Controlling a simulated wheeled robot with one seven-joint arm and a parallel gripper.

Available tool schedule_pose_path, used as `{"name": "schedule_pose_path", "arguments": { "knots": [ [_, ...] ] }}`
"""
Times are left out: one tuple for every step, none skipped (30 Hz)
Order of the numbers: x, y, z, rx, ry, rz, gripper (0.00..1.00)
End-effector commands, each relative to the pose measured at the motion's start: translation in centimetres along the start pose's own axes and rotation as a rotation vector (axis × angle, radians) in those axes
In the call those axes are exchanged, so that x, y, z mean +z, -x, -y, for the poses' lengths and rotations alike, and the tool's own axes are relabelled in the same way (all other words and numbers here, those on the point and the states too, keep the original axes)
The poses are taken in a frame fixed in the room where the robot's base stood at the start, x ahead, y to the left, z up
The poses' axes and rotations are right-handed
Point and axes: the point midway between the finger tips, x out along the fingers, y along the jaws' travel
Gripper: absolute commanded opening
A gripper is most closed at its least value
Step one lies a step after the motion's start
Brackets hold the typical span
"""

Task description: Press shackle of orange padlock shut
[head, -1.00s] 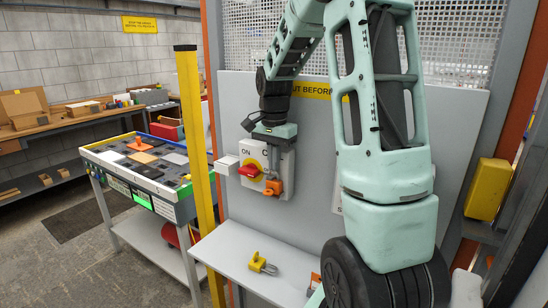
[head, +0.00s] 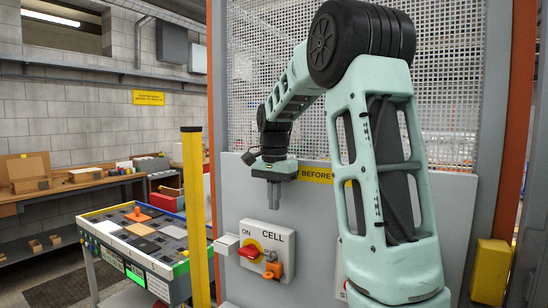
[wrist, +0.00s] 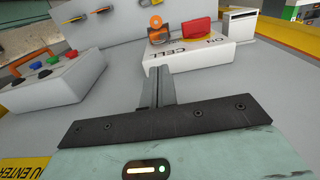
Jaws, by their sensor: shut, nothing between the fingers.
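The orange padlock (head: 274,270) hangs at the red rotary switch handle (head: 249,252) on the front of the pale switch box (head: 284,236) marked CELL. In the head view its shackle is small, and I cannot tell whether it is fully seated. In the wrist view, orange parts (wrist: 156,22) show past the box's far edge beside the red handle (wrist: 196,32). My gripper (head: 274,204) is shut and empty, pointing down above the switch box and apart from the padlock. Its fingers (wrist: 165,86) also show together in the wrist view.
A small white box (head: 227,244) sits left of the switch box. A yellow post (head: 196,220) stands farther left, before a board table (head: 105,225). A control box with coloured buttons (wrist: 58,80) is left in the wrist view.

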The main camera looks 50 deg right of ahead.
Motion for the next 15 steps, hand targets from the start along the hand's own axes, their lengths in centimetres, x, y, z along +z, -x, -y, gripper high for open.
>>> {"name": "schedule_pose_path", "arguments": {
  "knots": [
    [-0.1, 1.1, 0.1, -0.004, 0.0, -0.004, 0.0],
    [-0.1, 1.8, 0.1, -0.005, 0.0, -0.004, 0.0],
    [-0.1, 2.8, 0.1, -0.005, 0.0, -0.004, 0.0],
    [0.0, 3.5, 0.1, -0.004, 0.001, -0.004, 0.0],
    [0.0, 4.2, 0.1, -0.004, 0.001, -0.004, 0.0],
    [-0.1, 5.2, 0.1, -0.004, 0.0, -0.003, 0.0],
    [-0.1, 5.9, 0.1, -0.004, 0.0, -0.004, 0.0],
    [-0.1, 6.5, 0.1, -0.004, 0.0, -0.003, 0.0],
    [-0.1, 7.4, 0.1, -0.004, -0.001, -0.003, 0.0],
    [-0.1, 8.0, 0.1, -0.003, -0.001, -0.002, 0.0],
    [-0.1, 8.6, 0.1, -0.003, 0.0, -0.002, 0.0],
    [-0.1, 9.2, 0.1, -0.003, 0.0, -0.002, 0.0],
    [-0.1, 9.7, 0.1, -0.002, 0.0, -0.002, 0.0],
    [-0.1, 10.2, 0.1, -0.002, 0.0, -0.001, 0.0],
    [-0.1, 10.7, 0.1, -0.002, 0.0, -0.001, 0.0]
  ]
}}
